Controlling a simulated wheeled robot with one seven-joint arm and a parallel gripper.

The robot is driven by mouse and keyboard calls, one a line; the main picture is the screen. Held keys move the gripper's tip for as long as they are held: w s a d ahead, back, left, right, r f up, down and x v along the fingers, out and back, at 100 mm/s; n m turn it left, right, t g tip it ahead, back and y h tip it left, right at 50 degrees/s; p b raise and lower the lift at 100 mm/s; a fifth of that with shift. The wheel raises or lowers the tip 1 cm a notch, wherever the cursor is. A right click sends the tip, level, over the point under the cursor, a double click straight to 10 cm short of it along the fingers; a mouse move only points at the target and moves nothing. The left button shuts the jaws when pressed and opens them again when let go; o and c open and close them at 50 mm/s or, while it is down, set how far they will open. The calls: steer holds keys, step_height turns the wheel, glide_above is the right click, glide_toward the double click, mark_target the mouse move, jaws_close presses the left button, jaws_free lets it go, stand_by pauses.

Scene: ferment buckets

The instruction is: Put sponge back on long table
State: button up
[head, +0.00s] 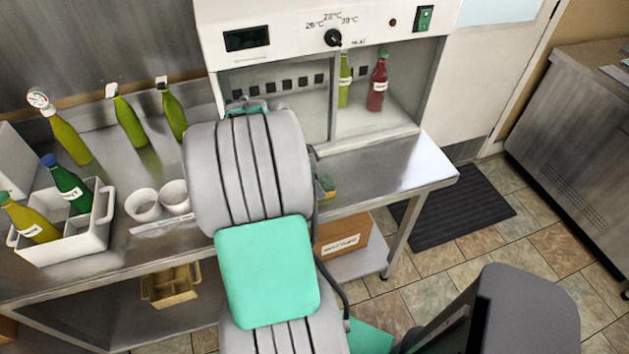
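The long table (418,168) is a steel bench running along the wall from the left edge to right of centre. A small green and yellow piece, seemingly the sponge (327,185), shows just right of my grey and green arm, over the table's front part. My arm hides most of it, and I cannot tell whether it rests on the table or is held. My gripper does not show; my arm covers that part of the view.
A white cabinet (270,40) with a dial and bottles inside stands on the table. A white caddy (70,240) with bottles, two white cups (143,205) and green bottles (130,122) occupy the left. A cardboard box (340,235) sits below. The table's right end is bare.

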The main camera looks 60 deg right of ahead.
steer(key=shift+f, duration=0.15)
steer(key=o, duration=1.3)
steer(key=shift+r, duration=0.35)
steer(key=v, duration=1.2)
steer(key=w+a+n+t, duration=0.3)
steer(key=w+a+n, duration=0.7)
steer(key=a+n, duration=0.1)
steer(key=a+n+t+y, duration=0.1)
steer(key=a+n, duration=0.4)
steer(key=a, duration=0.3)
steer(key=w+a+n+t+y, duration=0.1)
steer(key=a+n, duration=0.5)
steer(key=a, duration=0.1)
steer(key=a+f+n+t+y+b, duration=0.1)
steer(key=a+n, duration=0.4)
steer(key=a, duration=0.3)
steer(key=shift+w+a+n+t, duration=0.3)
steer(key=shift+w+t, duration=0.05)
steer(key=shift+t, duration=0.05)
